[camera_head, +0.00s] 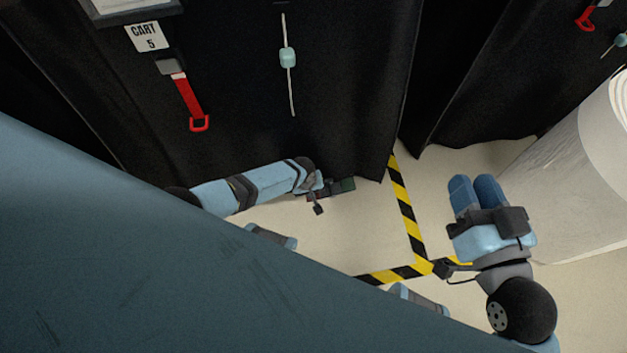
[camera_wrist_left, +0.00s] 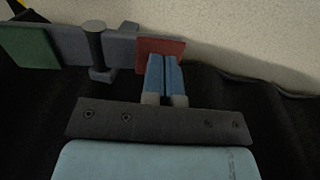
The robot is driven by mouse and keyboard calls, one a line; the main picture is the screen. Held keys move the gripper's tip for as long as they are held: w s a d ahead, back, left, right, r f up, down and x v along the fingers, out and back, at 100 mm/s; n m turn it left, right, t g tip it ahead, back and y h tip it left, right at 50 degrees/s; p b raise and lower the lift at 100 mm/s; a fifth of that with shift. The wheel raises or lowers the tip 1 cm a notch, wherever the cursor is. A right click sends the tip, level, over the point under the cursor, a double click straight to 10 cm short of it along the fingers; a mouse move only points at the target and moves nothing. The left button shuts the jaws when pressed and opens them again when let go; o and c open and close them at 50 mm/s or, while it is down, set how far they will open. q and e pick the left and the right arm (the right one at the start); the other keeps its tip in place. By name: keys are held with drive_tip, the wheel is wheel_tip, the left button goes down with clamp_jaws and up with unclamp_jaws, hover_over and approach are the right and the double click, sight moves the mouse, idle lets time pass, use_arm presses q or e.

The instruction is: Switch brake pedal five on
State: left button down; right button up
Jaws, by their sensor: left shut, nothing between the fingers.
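The brake pedal of cart five (camera_head: 346,186) sits low at the foot of the black cover, under the "CART 5" label (camera_head: 148,37); in the head view my left gripper partly hides it. The left wrist view shows it as a grey bar with a green pad (camera_wrist_left: 30,46) at the left, a dark post (camera_wrist_left: 96,48) in the middle and a red pad (camera_wrist_left: 160,50) at the right. My left gripper (camera_wrist_left: 164,58) is shut and empty, its fingertips at the red pad; I cannot tell whether they touch. My right gripper (camera_head: 475,182) looks shut and is away to the right.
The black cover (camera_head: 345,80) hangs behind the pedal, with a red strap (camera_head: 190,102) and a cord with a pale toggle (camera_head: 287,57). Yellow-black tape (camera_head: 406,210) marks the floor. A large white roll (camera_head: 575,170) stands right. Floor between the arms is clear.

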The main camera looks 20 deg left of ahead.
use_arm(q)
drive_tip(key=shift+s+a+f, duration=0.15)
drive_tip(key=shift+f, duration=0.3)
idle(0.4)
